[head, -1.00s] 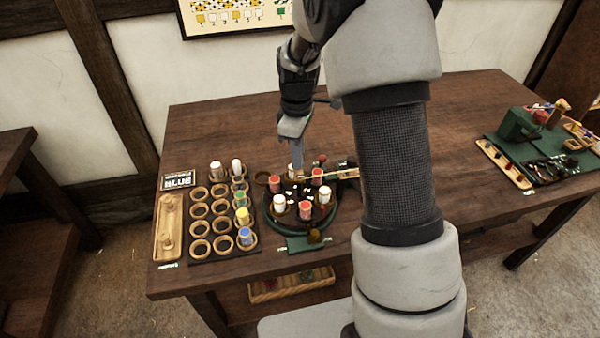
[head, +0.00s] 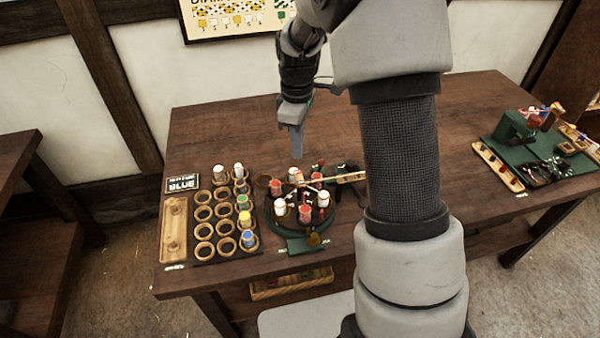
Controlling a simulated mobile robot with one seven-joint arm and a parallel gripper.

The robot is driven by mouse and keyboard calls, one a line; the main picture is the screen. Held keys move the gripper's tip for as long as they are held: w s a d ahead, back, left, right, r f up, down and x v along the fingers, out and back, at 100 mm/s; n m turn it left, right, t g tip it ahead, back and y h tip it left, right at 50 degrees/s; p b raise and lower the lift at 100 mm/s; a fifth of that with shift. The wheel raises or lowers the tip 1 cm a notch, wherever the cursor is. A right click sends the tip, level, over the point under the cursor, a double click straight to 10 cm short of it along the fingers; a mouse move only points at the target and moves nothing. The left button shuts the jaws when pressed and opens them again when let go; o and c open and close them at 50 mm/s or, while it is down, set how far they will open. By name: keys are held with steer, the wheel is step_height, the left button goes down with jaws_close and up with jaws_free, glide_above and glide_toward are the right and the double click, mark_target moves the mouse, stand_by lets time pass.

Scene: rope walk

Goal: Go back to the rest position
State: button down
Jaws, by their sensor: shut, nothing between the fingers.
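My gripper (head: 297,156) points down above the back of the round dark green stand (head: 272,222) on the table. Its fingers are together with nothing between them. The stand carries several red and white bobbins in a ring, such as a red one (head: 305,212) and a white one (head: 280,207). A light wooden arm (head: 345,178) reaches over the stand from the right. My arm hides the table's middle right.
The wooden table (head: 225,135) has a bobbin rack (head: 203,231) at left, a wooden tray (head: 174,215) and a BLUE sign (head: 182,184). A green mat with tools (head: 545,165) lies at far right. The table's back left is clear.

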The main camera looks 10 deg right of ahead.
steer(key=shift+r+p, duration=0.4)
steer(key=shift+r, duration=0.5)
steer(key=s+r+m+t+p, duration=0.1)
steer(key=s+r+m, duration=0.2)
steer(key=s+r, duration=0.35)
steer(key=s+r+m+t, duration=0.2)
steer(key=s+r, duration=0.2)
steer(key=r, duration=0.5)
steer(key=s+r+m+t, duration=0.1)
steer(key=s+r+m, duration=0.1)
steer(key=s, duration=0.5)
steer(key=s+r+m+t+p, duration=0.1)
steer(key=s+r+m, duration=0.1)
steer(key=s+m, duration=0.3)
steer(key=shift+s+r+t, duration=0.3)
steer(key=shift+s+r, duration=0.1)
steer(key=shift+s, duration=0.8)
